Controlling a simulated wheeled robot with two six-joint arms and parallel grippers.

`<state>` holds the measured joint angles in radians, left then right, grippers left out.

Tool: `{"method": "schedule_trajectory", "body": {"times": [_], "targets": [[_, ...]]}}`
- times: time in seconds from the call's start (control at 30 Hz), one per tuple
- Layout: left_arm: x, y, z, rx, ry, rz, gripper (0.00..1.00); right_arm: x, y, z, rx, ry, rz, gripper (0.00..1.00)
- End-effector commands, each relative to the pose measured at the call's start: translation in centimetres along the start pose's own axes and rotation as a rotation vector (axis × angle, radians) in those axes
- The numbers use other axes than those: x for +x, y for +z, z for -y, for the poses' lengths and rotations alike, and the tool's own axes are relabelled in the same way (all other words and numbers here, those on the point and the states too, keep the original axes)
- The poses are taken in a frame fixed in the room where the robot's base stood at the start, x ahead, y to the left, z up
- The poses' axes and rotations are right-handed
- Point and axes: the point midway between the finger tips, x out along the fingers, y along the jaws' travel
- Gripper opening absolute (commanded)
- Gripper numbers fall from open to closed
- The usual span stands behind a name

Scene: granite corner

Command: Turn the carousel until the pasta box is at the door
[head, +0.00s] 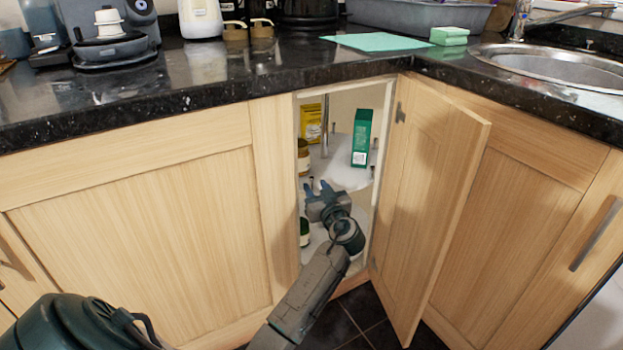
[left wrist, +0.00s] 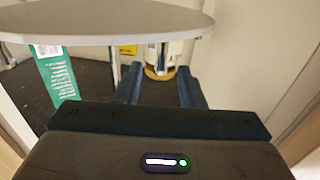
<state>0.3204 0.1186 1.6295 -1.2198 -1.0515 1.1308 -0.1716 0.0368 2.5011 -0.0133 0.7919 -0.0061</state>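The carousel's white upper shelf (head: 345,178) shows inside the open corner cabinet; in the left wrist view, which looks upside down, the shelf (left wrist: 100,22) crosses the top. A green box (head: 361,137) stands on its right part; it also shows in the left wrist view (left wrist: 56,78). A yellow box (head: 311,122) stands farther back. I cannot read which box is pasta. A jar (head: 303,157) is at the shelf's left. My left gripper (head: 318,188) is in the doorway, fingers apart and empty. In the left wrist view a gold-lidded jar (left wrist: 158,73) shows beyond the fingertips. My right gripper is out of view.
The cabinet door (head: 434,190) stands open on the right of the narrow opening. A dark jar (head: 304,231) is on the lower level. A metal post (head: 325,127) rises from the shelf. The black worktop (head: 260,82) overhangs the opening.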

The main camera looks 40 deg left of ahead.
Motion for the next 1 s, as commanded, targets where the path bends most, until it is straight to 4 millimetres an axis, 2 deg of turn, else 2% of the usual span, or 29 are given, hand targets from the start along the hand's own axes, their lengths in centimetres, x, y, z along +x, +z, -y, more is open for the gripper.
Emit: {"method": "schedule_trajectory", "body": {"times": [0.1,0.23,0.4,0.6,0.67,0.8,0.87,1.0], "targets": [[-2.4,-0.1,0.0,-0.001,0.001,0.003,0.35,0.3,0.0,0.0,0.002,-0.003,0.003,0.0],[-4.0,0.0,0.0,-0.001,0.001,0.001,0.35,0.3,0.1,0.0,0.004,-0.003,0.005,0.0],[-4.8,0.0,0.0,0.0,0.0,0.0,0.35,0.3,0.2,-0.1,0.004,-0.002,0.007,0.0],[-4.8,0.0,0.0,0.0,-0.001,0.0,0.35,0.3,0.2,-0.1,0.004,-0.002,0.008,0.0],[-4.8,0.0,0.0,0.001,-0.001,0.0,0.27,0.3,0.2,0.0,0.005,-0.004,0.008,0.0],[-4.8,0.7,-0.4,0.056,-0.011,-0.004,0.0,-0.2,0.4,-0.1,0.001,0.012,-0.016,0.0],[-4.8,1.1,-0.8,0.118,-0.024,-0.007,0.0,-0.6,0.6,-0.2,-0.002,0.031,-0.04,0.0],[-5.1,2.0,-2.0,0.353,-0.07,-0.009,0.0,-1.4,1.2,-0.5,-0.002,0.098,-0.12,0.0]]}}
